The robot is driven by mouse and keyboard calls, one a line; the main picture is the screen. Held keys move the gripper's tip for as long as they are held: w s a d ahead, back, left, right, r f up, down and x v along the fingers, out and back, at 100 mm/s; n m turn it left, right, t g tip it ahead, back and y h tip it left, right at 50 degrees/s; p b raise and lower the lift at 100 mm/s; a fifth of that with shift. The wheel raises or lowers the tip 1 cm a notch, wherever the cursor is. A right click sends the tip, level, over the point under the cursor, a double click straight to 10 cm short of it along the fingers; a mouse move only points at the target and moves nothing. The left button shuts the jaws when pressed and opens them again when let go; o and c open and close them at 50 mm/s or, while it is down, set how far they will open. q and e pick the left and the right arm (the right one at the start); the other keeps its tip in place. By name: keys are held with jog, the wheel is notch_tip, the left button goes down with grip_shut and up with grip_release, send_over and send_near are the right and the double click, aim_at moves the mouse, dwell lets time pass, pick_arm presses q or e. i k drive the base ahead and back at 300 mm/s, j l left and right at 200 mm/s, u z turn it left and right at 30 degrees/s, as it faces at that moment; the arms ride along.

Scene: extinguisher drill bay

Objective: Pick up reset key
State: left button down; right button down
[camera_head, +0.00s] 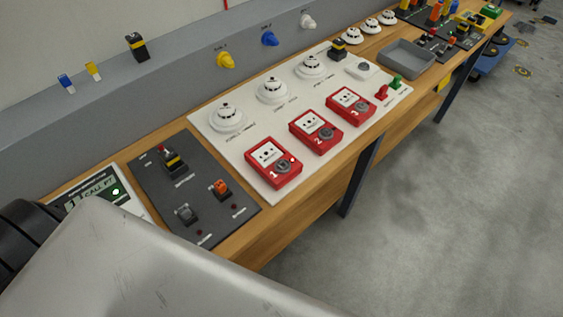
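I cannot tell for sure which object is the reset key. A small red piece (381,93) and a small green piece (396,82) stand upright at the right end of the white panel (235,155). Their labels are too small to read. Three red call point boxes, marked 1 (273,163), 2 (316,132) and 3 (351,104), sit in a row along the panel's front, each with a round grey part. Neither of my grippers is in view.
White detectors (228,117) line the panel's back. A dark switch board (160,193) lies left, a grey tray (407,57) right. Blue (67,83) and yellow (94,70) tags stand on the rear ledge. A large grey surface hides the lower left. The floor (450,220) in front is clear.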

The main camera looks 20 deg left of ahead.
aim_at(382, 90)
jog(key=u, duration=0.45)
jog(key=i+l+u, duration=0.3)
jog(key=u, duration=0.15)
jog(key=i+l+u, duration=0.2)
jog(key=l+u, duration=0.25)
jog(key=l, duration=0.1)
